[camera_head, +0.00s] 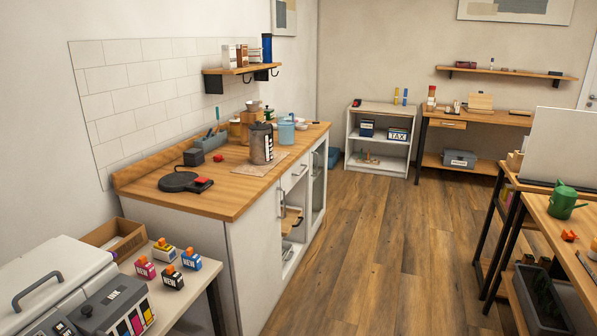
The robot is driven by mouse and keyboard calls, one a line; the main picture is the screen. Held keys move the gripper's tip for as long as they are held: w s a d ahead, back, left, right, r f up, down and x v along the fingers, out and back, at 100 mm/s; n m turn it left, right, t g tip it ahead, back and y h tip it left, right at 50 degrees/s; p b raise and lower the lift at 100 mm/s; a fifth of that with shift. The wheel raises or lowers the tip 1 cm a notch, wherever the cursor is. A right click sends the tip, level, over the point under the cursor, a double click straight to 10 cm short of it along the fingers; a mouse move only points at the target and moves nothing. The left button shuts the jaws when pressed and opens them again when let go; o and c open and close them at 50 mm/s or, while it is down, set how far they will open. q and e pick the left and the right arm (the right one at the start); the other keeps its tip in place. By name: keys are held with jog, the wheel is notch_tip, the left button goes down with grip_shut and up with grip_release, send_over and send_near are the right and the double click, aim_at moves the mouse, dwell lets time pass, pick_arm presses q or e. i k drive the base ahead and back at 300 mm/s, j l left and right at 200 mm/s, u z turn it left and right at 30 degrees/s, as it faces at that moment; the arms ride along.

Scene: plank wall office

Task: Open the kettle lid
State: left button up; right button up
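What looks like the kettle (261,146), a dark grey upright vessel with a light marked strip on its side, stands on a mat (252,169) on the wooden counter (238,193). Its top looks dark, and I cannot tell whether the lid is shut. A flat black round base (179,181) with a red part (203,181) lies to its left, nearer the counter's front. Neither of my grippers is in view.
A grey box (210,141) and a light blue container (286,132) stand near the kettle. A printer (55,275) and several small boxes fill the lower left. The wooden floor (385,230) is clear.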

aim_at(256, 126)
jog(key=i+l, duration=0.1)
jog(key=i, duration=0.75)
jog(key=i+l, duration=0.15)
jog(key=i, duration=0.7)
